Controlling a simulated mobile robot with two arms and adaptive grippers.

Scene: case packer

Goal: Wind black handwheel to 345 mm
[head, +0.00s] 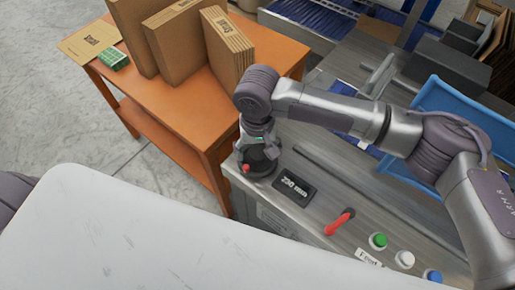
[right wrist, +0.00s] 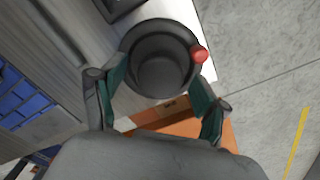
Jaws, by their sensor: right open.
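The black handwheel (head: 259,163) sits on the left end of the grey machine top, with a red knob (head: 246,168) on its rim. In the right wrist view the handwheel (right wrist: 160,62) shows as a dark round cup, its red knob (right wrist: 199,55) at the right. The display (head: 294,187) beside it appears to read 230 mm. My right gripper (head: 259,146) points down just above the handwheel. In the right wrist view its open fingers (right wrist: 158,92) are spread on either side of the wheel's near part; whether they touch it I cannot tell. My left gripper is not in view.
A red lever (head: 339,222) and green (head: 378,241), white (head: 404,259) and blue (head: 432,276) buttons lie along the machine's front. An orange table (head: 185,105) with flat cartons (head: 178,38) stands close to the left. A blue guard (head: 470,120) is at the right.

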